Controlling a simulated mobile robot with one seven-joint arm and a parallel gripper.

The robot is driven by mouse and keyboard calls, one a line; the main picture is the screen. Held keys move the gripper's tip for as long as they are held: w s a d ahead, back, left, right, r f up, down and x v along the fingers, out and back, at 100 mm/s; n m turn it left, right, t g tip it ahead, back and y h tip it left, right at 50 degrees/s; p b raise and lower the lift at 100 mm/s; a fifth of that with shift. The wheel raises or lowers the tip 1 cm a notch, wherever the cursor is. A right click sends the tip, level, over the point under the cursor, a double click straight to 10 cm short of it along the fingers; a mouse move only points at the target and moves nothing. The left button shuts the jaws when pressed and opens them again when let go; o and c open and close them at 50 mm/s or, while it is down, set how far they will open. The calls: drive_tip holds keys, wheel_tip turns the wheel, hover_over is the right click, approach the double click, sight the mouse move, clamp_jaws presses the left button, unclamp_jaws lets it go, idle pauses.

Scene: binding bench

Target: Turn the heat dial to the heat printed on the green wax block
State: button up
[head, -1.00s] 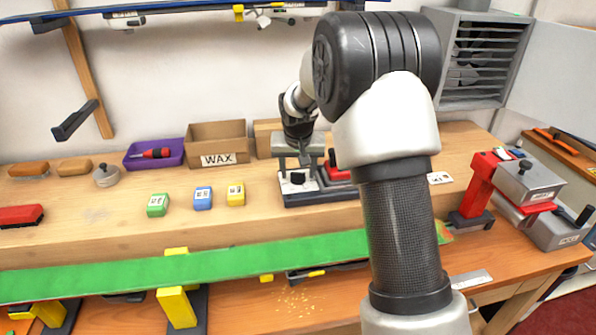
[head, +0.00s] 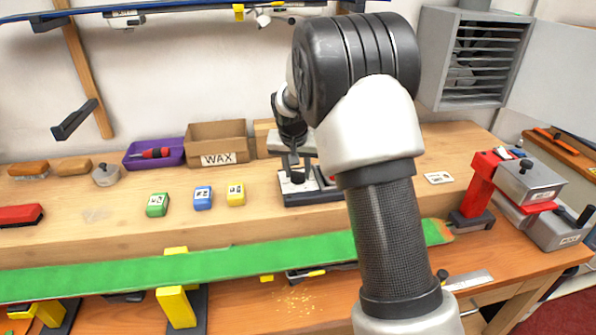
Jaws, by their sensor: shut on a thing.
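The green wax block (head: 157,205) stands on the bench shelf at the left, with a white label whose print is too small to read. The heat dial (head: 297,178) is a small black knob on the white plate of a grey device at the middle of the shelf. My gripper (head: 294,168) reaches down from above and is shut on the dial. The dial's setting marks are too small to read, and my wrist partly hides the device.
A blue block (head: 202,198) and a yellow block (head: 236,194) stand right of the green one. Behind are a cardboard WAX box (head: 218,138) and a purple tray (head: 155,153). A long green ski or board (head: 200,268) lies along the front. A red vise (head: 484,183) stands at right.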

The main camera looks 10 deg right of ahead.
drive_tip(key=m, duration=0.1)
drive_tip(key=m+h, duration=0.1)
drive_tip(key=m, duration=0.2)
drive_tip(key=shift+w+a+g+h, duration=0.15)
drive_tip(key=shift+a+g+h, duration=0.15)
drive_tip(key=shift+g, duration=0.1)
drive_tip(key=m, duration=0.2)
drive_tip(key=m+g+p, duration=0.1)
drive_tip(key=m, duration=0.1)
drive_tip(key=m+h+p, duration=0.1)
drive_tip(key=shift+w+a+r+m+g, duration=0.1)
drive_tip(key=shift+w+r+m+g, duration=0.05)
drive_tip(key=shift+w+m+g, duration=0.2)
drive_tip(key=m+g+p, duration=0.1)
drive_tip(key=m+p, duration=0.1)
drive_tip(key=m+g+p, duration=0.1)
drive_tip(key=m+p, duration=0.1)
drive_tip(key=m, duration=0.1)
drive_tip(key=shift+w+m+h, duration=0.15)
drive_tip(key=shift+m+h, duration=0.1)
drive_tip(key=shift+h, duration=0.05)
drive_tip(key=m+g+p, duration=0.1)
drive_tip(key=m, duration=0.1)
drive_tip(key=m+p, duration=0.2)
drive_tip(key=shift+w+m+g+y, duration=0.2)
drive_tip(key=shift+m+g+y, duration=0.1)
drive_tip(key=shift+g+y, duration=0.1)
drive_tip(key=o, duration=1.1)
